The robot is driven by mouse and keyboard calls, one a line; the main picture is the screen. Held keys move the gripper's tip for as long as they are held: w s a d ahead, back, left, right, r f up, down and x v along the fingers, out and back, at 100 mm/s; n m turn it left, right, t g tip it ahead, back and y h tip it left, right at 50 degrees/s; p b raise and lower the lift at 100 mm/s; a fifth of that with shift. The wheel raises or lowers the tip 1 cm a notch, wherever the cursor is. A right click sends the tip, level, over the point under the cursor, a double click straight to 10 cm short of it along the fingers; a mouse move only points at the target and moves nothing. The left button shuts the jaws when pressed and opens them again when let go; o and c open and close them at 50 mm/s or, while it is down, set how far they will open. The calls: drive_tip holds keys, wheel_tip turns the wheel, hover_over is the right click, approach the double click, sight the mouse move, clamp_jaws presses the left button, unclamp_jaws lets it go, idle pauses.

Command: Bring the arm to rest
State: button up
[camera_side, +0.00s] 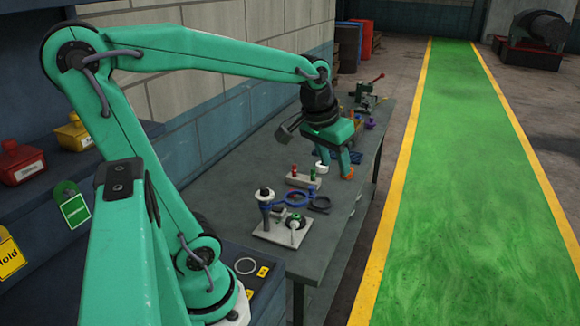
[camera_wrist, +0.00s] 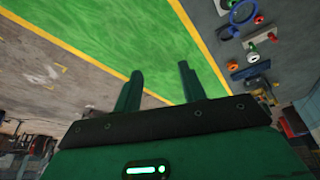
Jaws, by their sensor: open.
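My gripper (camera_side: 338,160) hangs above the far part of the grey workbench (camera_side: 225,185), at the end of my outstretched green arm. Its two green fingers are apart, and nothing shows between them in the wrist view (camera_wrist: 160,82). There the fingers appear against the green floor lane. In the side view an orange piece and a white piece show near the fingertips; whether they touch the fingers I cannot tell.
A blue ring (camera_side: 319,203) lies beside the plate. A small block with red and green pegs (camera_side: 303,181) stands behind it. A vise-like fixture (camera_side: 366,92) is at the bench's far end. The green lane (camera_side: 470,190) right of the bench is clear. Shelves with bins (camera_side: 22,162) stand left.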

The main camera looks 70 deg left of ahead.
drive_tip(key=s+d+m+t, duration=0.1)
drive_tip(key=s+d+m, duration=0.2)
drive_tip(key=s+d, duration=0.3)
drive_tip(key=shift+s+d+f+m+t+h, duration=0.3)
drive_tip(key=shift+s+d+f+m+h, duration=0.15)
drive_tip(key=shift+s, duration=0.7)
